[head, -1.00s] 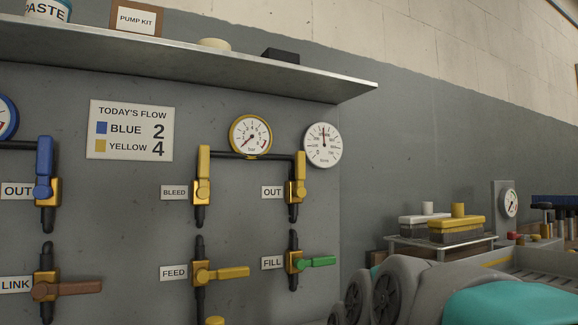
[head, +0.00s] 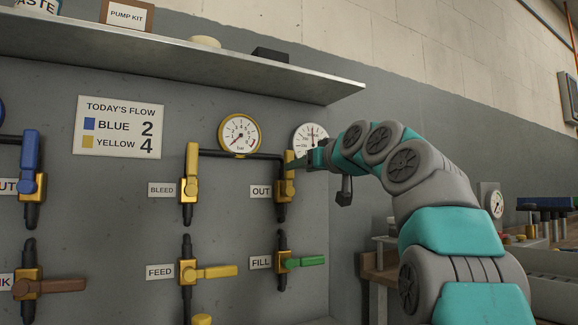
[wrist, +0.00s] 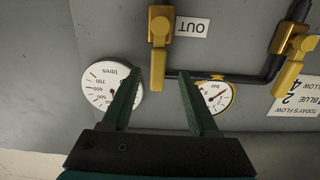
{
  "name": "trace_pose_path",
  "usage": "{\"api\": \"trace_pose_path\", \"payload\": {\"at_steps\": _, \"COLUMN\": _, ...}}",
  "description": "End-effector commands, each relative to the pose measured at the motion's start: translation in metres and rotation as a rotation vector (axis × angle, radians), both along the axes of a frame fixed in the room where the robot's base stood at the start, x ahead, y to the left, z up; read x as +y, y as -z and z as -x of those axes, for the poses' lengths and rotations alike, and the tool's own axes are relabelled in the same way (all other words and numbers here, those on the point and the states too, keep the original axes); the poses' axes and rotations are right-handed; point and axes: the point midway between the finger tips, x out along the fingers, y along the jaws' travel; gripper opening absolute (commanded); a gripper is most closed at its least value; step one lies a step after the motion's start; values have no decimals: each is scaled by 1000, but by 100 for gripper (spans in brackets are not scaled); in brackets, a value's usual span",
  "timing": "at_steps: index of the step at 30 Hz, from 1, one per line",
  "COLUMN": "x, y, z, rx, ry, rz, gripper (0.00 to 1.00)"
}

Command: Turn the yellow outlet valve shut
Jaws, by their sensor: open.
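The yellow outlet valve (head: 282,187), labelled OUT, is on the grey wall panel with its yellow handle (head: 289,160) pointing straight up along the pipe. My gripper (head: 297,161) is beside the handle's upper part, reaching in from the right. In the upside-down wrist view, the valve (wrist: 161,22) is at top centre and its handle (wrist: 158,72) extends down between the two dark green fingers. The gripper (wrist: 159,78) is open, with a gap on each side of the handle. Whether the tips reach around it in depth is hard to tell.
The BLEED valve (head: 190,185) stands to the left, handle up. The FEED valve (head: 190,272) and green-handled FILL valve (head: 284,263) are below, handles sideways. A yellow-rimmed gauge (head: 239,135) and white gauge (head: 307,139) flank the handle. A shelf (head: 200,65) overhangs above.

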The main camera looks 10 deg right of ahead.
Motion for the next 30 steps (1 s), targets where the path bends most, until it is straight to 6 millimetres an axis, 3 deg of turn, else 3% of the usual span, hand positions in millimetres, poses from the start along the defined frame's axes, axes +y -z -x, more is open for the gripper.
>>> {"api": "trace_pose_path", "payload": {"at_steps": 4, "x": -3, "y": -16, "z": 2, "rx": -53, "ry": -1, "rz": 8, "gripper": 60}}
{"api": "trace_pose_path", "payload": {"at_steps": 11, "x": -2, "y": -19, "z": -6, "rx": -58, "ry": 0, "rz": 8, "gripper": 60}}
{"api": "trace_pose_path", "payload": {"at_steps": 24, "x": 15, "y": -21, "z": -57, "rx": -57, "ry": 0, "rz": 10, "gripper": 60}}
{"api": "trace_pose_path", "payload": {"at_steps": 30, "x": 20, "y": -19, "z": -71, "rx": -57, "ry": 0, "rz": 8, "gripper": 60}}
